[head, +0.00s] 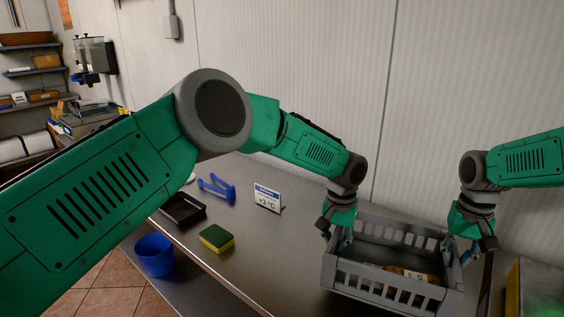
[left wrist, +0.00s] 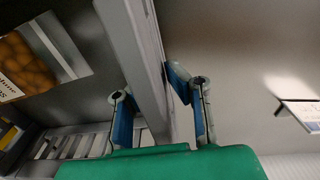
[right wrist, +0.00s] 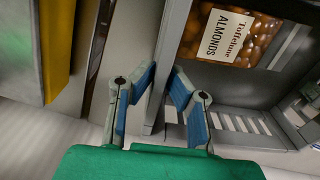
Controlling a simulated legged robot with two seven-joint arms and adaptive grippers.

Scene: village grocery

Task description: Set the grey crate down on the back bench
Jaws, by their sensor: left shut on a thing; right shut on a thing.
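The grey crate (head: 387,286) has slatted walls and is at the right of the bench in the head view. My left gripper (head: 338,240) is shut on its left wall, which also passes between the blue finger pads in the left wrist view (left wrist: 160,105). My right gripper (head: 472,248) is shut on its right wall, which shows between the pads in the right wrist view (right wrist: 160,90). A pack of almonds (right wrist: 226,36) lies inside the crate. The metal back bench (head: 262,250) is under and left of the crate. I cannot tell whether the crate touches it.
On the bench stand a price sign (head: 267,198), a yellow-green sponge (head: 216,238), a black tray (head: 183,210) and blue tongs (head: 216,187). A yellow-edged thing (head: 513,290) is close right of the crate. The wall is behind.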

